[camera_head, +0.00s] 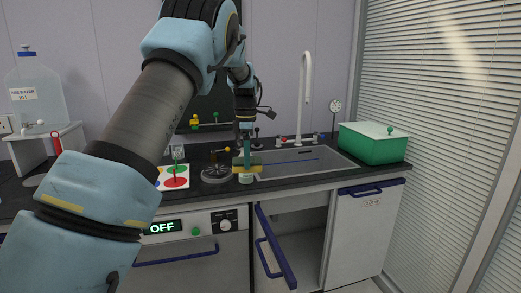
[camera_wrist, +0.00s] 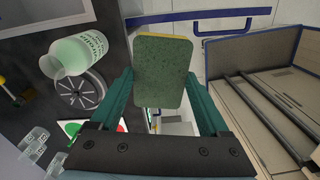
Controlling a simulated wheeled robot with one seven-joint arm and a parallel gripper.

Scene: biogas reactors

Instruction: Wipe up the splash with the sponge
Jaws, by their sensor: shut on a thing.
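My gripper (camera_wrist: 160,95) is shut on the sponge (camera_wrist: 164,72), a block with a dark green scouring face and a thin yellow edge, held between the teal fingers. In the head view my gripper (camera_head: 246,158) is over the front edge of the counter, left of the sink, and the sponge (camera_head: 256,169) shows as a yellow strip across it. A bottle with pale green liquid (camera_wrist: 78,52) stands on the counter beside the sponge in the wrist view. I cannot make out the splash in either view.
A round dark stand (camera_head: 215,174) and a card with coloured discs (camera_head: 175,177) are left of my gripper. The sink (camera_head: 315,163), tall tap (camera_head: 305,85) and green box (camera_head: 373,145) are to the right. A cabinet door (camera_head: 272,245) hangs open below the counter.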

